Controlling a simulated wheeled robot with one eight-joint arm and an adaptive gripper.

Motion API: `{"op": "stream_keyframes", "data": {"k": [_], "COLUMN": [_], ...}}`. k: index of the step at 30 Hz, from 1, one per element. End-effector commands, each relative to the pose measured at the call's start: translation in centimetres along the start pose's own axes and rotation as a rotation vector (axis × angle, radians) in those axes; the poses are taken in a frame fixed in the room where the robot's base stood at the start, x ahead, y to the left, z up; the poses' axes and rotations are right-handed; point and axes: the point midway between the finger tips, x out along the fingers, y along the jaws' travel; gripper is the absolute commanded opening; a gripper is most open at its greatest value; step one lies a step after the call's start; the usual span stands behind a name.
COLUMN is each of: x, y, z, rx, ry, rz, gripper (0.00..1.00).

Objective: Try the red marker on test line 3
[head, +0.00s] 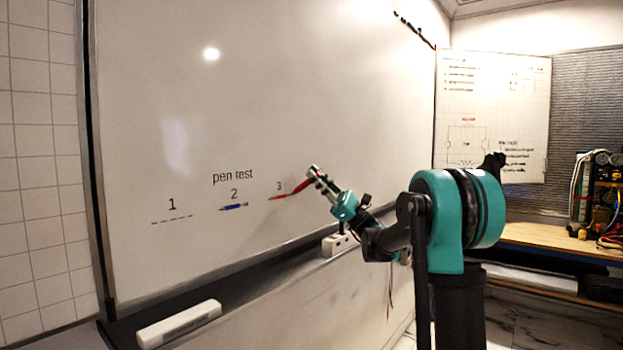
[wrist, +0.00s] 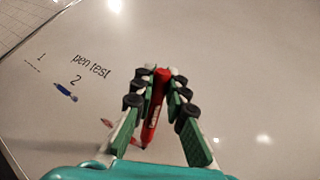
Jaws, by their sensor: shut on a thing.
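My gripper (head: 314,173) is at the whiteboard (head: 300,90), shut on the red marker (head: 301,186). In the wrist view the marker (wrist: 155,105) sits between the green fingers of my gripper (wrist: 158,76), with its lower end close to the board. I cannot tell whether the tip touches. Under the printed number 3 (head: 279,186) a red mark (head: 277,197) runs up to the marker's lower left end. In the wrist view a red mark (wrist: 107,122) shows beside the left finger, which hides part of it. The number 3 is not visible there.
Test line 2 (head: 234,207) carries a blue scribble. The words "pen test" (head: 232,176) stand above. A white eraser-like block (head: 180,324) lies on the ledge below. The board's upper area is mostly clear.

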Motion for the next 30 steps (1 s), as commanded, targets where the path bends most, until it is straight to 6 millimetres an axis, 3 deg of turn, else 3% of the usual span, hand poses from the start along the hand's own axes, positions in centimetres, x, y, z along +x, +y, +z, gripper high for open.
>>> {"op": "stream_keyframes", "data": {"k": [7,30], "x": [-0.2,2.1], "y": [-0.3,3.5], "z": [0.1,0.0], "rx": [0.000,0.001], "ry": [0.000,0.000], "rz": [0.000,0.001], "gripper": [0.00,0.00]}}
